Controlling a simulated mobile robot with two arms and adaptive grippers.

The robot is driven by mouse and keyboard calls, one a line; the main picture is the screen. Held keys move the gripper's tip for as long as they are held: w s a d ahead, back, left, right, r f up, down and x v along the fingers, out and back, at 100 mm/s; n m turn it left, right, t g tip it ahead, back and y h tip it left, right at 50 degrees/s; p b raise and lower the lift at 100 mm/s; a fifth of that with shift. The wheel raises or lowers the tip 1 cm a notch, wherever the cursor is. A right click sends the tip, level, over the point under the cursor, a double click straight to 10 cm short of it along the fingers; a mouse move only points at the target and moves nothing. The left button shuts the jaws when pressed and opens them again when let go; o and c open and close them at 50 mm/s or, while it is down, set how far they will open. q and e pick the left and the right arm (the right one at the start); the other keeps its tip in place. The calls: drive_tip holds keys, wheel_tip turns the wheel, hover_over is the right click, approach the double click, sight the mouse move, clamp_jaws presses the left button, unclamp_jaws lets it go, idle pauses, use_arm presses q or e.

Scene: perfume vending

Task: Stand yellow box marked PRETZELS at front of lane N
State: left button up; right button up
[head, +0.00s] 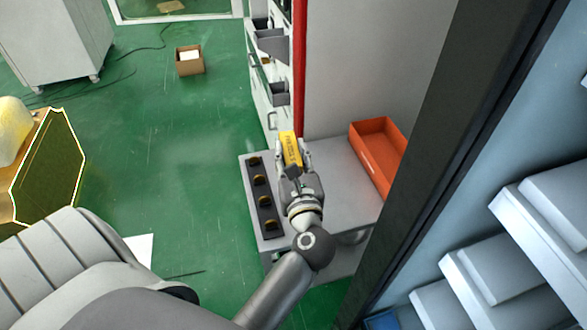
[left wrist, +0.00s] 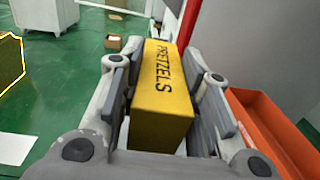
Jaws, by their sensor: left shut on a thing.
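The yellow box marked PRETZELS (left wrist: 165,95) is between the fingers of my left gripper (head: 291,165), which is shut on it. In the head view the box (head: 290,149) shows above a grey surface, and in the left wrist view its lettering faces up. I cannot tell whether the box touches the surface. My right gripper is in neither view. No lane marked N can be made out.
An orange tray (head: 368,176) sits on the grey table (head: 340,205) right of the gripper. A dark strip with several round yellowish pieces (head: 262,200) lies along its left edge. A dark upright frame (head: 450,150) and pale stepped shelves (head: 510,270) stand at right.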

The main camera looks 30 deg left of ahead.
use_arm(q)
drive_tip(key=shift+w+a+n+g+y, duration=0.2)
drive_tip(key=shift+w+n+g+y, duration=0.3)
drive_tip(key=shift+g, duration=0.1)
drive_tip(key=shift+w+a+f, duration=0.15)
drive_tip(key=shift+w, duration=0.1)
drive_tip(key=w+a+f+b, duration=0.2)
drive_tip(key=w+f+b, duration=0.1)
drive_tip(key=f, duration=0.1)
drive_tip(key=w+a+f+b, duration=0.2)
drive_tip(key=w+f+b, duration=0.2)
drive_tip(key=w+a+f+b, duration=0.3)
drive_tip(key=w+f+b, duration=0.1)
drive_tip(key=f, duration=0.1)
drive_tip(key=shift+w, duration=0.2)
drive_tip(key=shift+r, duration=0.1)
